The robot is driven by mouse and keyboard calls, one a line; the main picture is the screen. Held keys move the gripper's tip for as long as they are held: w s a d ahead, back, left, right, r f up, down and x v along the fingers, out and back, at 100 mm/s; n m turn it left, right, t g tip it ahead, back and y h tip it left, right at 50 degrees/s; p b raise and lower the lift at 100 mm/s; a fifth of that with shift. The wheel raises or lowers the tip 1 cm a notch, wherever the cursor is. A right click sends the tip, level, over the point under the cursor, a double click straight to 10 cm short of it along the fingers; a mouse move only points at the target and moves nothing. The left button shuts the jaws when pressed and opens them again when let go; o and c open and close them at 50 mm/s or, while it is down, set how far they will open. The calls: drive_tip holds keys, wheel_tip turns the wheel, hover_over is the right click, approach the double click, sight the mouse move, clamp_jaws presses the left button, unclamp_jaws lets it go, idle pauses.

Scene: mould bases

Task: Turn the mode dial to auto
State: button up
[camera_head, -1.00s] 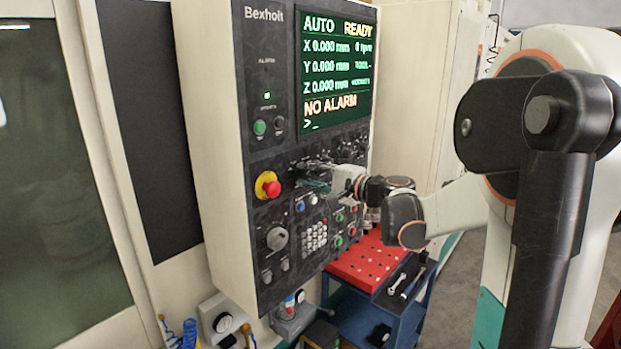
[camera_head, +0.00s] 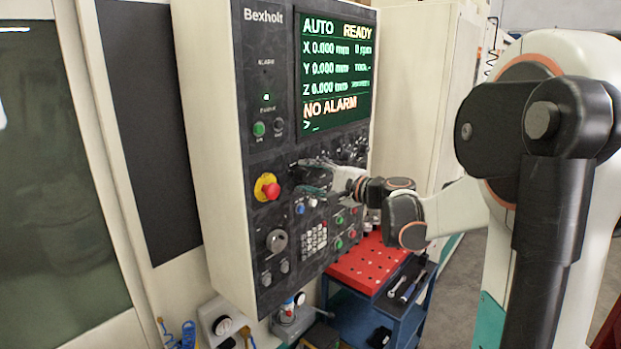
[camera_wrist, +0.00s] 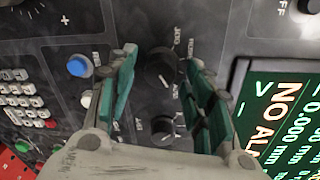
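A black dial (camera_wrist: 158,70) with a white pointer line and small labels, one like "JOG", sits on the dark control panel (camera_head: 262,215). It looks like the mode dial, though most of its labels are too small to read. My gripper (camera_wrist: 161,62) is open, with one green-padded finger on each side of this dial in the wrist view. I cannot tell whether the fingers touch it. In the head view my gripper (camera_head: 312,180) is at the panel below the screen and hides the dial. The screen (camera_head: 337,72) reads AUTO, READY and NO ALARM.
A second dial (camera_wrist: 163,130) is close by. A blue button (camera_wrist: 78,66) and a keypad (camera_wrist: 20,105) are on the left in the wrist view. A red emergency stop (camera_head: 268,187) sticks out left of my gripper. A red-topped cart (camera_head: 360,265) stands below.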

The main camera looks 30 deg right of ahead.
drive_tip(key=f+v, duration=0.1)
drive_tip(key=v, duration=1.1)
drive_tip(key=shift+r, duration=0.5)
